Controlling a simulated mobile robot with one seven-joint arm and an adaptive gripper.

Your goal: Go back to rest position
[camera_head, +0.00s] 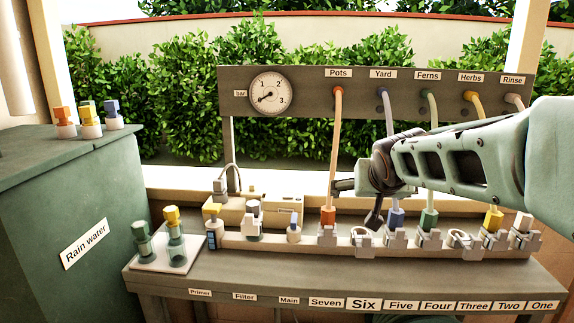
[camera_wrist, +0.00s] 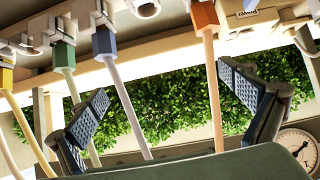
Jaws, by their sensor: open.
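My gripper (camera_head: 357,205) hangs above the front rail near the Six label. It also shows in the wrist view (camera_wrist: 164,88), with its two padded fingers spread wide and nothing held between them. The orange connector (camera_head: 328,216) sits upright at Seven, on the Pots hose, just left of my gripper. The blue connector (camera_head: 396,218) sits at Five, partly behind my gripper and arm. The green connector (camera_head: 429,219) stands at Four and the yellow connector (camera_head: 493,219) at Two. The seats at Six (camera_head: 362,238) and Three (camera_head: 461,239) hold no connector.
A hose board (camera_head: 420,105) with a pressure gauge (camera_head: 270,94) stands behind the bench. A green rain water tank (camera_head: 75,200) is at the left, with small coloured-topped parts on its lid. My arm crosses the right side.

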